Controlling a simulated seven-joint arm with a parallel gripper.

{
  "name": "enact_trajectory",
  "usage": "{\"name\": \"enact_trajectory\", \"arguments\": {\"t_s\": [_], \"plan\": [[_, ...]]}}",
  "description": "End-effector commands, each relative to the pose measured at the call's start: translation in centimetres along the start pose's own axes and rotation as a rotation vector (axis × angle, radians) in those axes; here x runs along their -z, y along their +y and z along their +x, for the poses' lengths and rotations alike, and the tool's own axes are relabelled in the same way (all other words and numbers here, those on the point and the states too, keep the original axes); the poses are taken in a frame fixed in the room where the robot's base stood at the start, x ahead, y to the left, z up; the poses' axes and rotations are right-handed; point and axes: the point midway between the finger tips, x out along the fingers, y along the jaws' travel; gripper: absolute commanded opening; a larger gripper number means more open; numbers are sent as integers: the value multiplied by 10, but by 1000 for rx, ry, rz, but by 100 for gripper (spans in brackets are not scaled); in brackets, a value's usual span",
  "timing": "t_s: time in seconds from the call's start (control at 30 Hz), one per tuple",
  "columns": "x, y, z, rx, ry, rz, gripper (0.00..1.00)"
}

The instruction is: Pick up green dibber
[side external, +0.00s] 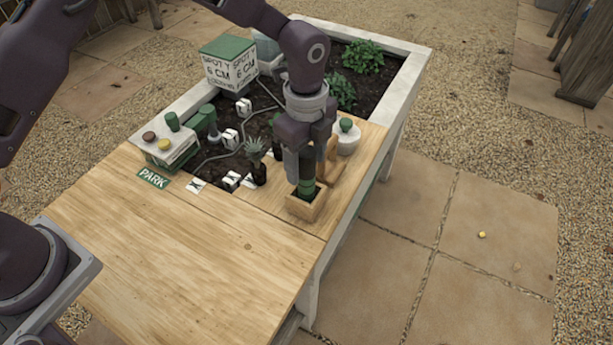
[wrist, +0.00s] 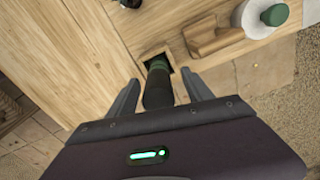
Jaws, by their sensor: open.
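The green dibber (side external: 307,186) stands upright in a small wooden holder (side external: 305,207) at the right of the wooden table top. It has a dark upper part and green bands low down. In the wrist view the dibber (wrist: 158,88) lies between the two fingers, its lower end in the square hole of the holder (wrist: 168,54). My gripper (side external: 305,172) is above the holder, pointing down, its fingers on either side of the dibber. My gripper (wrist: 161,88) is open, with a gap between each finger and the dibber. The dibber's top is hidden by my gripper.
A white jar with a green knob (side external: 346,136) and a wooden block piece (wrist: 212,38) stand close beside the holder. A small potted plant (side external: 256,165) is left of it. A green-and-white box (side external: 228,62) is behind. The front table top (side external: 170,255) is clear.

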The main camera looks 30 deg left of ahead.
Motion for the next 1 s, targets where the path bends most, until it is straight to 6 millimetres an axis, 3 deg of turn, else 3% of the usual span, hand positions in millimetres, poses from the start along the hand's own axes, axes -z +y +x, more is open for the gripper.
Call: {"name": "enact_trajectory", "arguments": {"t_s": [0.2,0.43,0.73,1.0], "plan": [[4,3,36,-2,0,-3,59],[3,3,39,0,0,-4,59],[3,3,39,0,0,-4,2],[3,3,38,0,0,-4,0]]}}
